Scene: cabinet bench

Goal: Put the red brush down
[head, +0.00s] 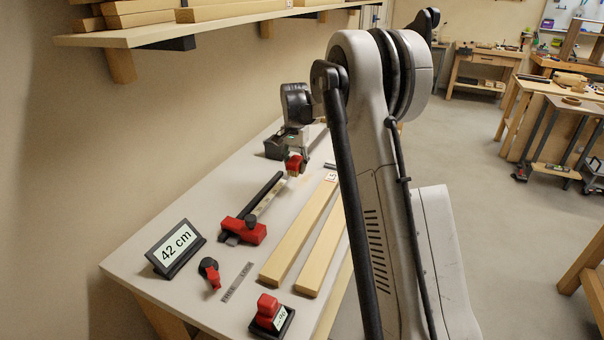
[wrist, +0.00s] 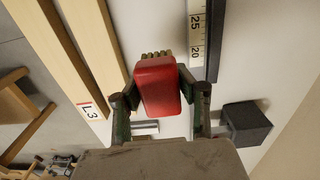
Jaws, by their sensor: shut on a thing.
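The red brush (wrist: 158,88) is between the two fingers of my gripper (wrist: 160,98) in the wrist view, with a finger on each side. Its pale bristles (wrist: 154,54) show past the far end of the red body. In the head view the brush (head: 295,165) hangs below my gripper (head: 300,150), over the far part of the bench (head: 205,270). I cannot tell whether the brush touches the bench top.
A black rail with a scale and a red block (head: 243,231) lies nearby. Wooden boards (head: 299,235) lie along the right edge. A black box (wrist: 245,123) stands by my gripper.

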